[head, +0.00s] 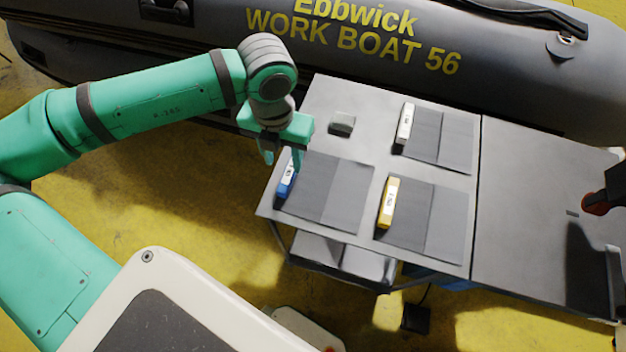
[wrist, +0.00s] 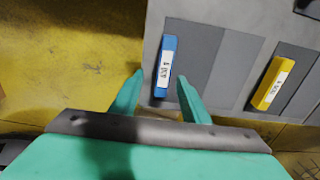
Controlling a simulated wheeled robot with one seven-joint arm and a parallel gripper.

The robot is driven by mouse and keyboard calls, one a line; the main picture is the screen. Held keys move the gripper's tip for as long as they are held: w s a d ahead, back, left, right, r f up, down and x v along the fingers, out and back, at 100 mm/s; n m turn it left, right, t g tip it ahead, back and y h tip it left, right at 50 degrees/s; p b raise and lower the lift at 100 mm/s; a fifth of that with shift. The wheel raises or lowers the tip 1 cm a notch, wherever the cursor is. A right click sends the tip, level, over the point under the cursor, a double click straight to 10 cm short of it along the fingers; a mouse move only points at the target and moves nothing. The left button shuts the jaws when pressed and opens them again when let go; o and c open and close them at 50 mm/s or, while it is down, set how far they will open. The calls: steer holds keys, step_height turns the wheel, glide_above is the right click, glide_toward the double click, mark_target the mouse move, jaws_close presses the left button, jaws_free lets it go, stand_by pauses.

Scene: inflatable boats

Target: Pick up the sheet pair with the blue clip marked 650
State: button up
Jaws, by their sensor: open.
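The blue clip (wrist: 165,66) holds the left edge of a dark grey sheet pair (wrist: 200,60); its white label is too small to read surely. In the head view the blue clip (head: 286,186) lies at the table's near left edge with its sheet pair (head: 325,192) to the right. My gripper (wrist: 160,82) is open and empty, one finger on each side of the clip's near end in the wrist view. In the head view my gripper (head: 283,163) hangs over the clip's far end and partly hides it. I cannot tell the height gap.
A yellow clip (head: 388,202) with a sheet pair lies to the right, and a white clip (head: 405,124) with another lies behind. A small grey block (head: 342,123) sits at the back left. A grey boat (head: 400,50) stands behind the table (head: 378,168).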

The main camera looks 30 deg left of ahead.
mark_target(289, 171)
steer(key=f, duration=0.4)
steer(key=shift+w+d, duration=0.35)
steer(key=shift+f, duration=0.65)
jaws_close()
